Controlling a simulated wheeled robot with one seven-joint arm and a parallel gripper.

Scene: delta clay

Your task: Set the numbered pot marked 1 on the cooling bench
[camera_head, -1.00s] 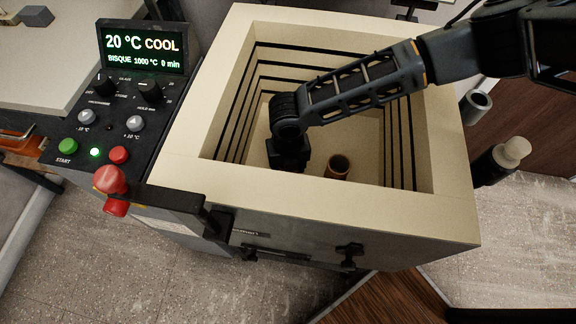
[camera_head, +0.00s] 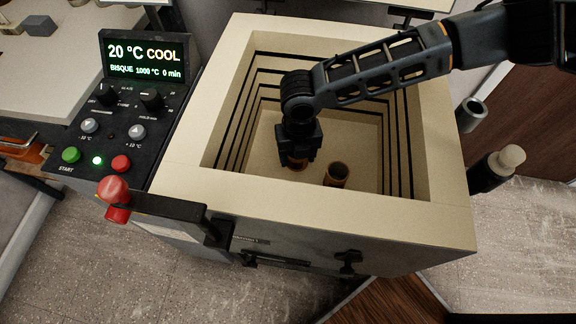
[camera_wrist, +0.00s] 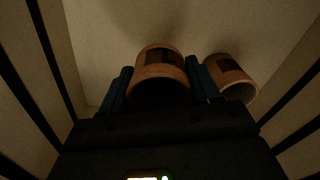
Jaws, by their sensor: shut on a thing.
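My gripper (camera_head: 298,160) reaches down into the open kiln (camera_head: 195,178) and is shut on a brown clay pot (camera_head: 297,163). In the wrist view the held pot (camera_wrist: 160,66) sits between the two fingers, with a dark label on its side. A second brown pot (camera_head: 337,174) stands on the kiln floor to the right of the held one. In the wrist view this second pot (camera_wrist: 230,76) is just outside the right finger and also has a dark label. The numbers on both labels are too dark to read. I cannot identify the cooling bench for certain.
Kiln walls surround my gripper closely. The control panel (camera_head: 128,110) with lit display reads 20 °C COOL. A pale table (camera_head: 45,75) with small blocks lies at far left.

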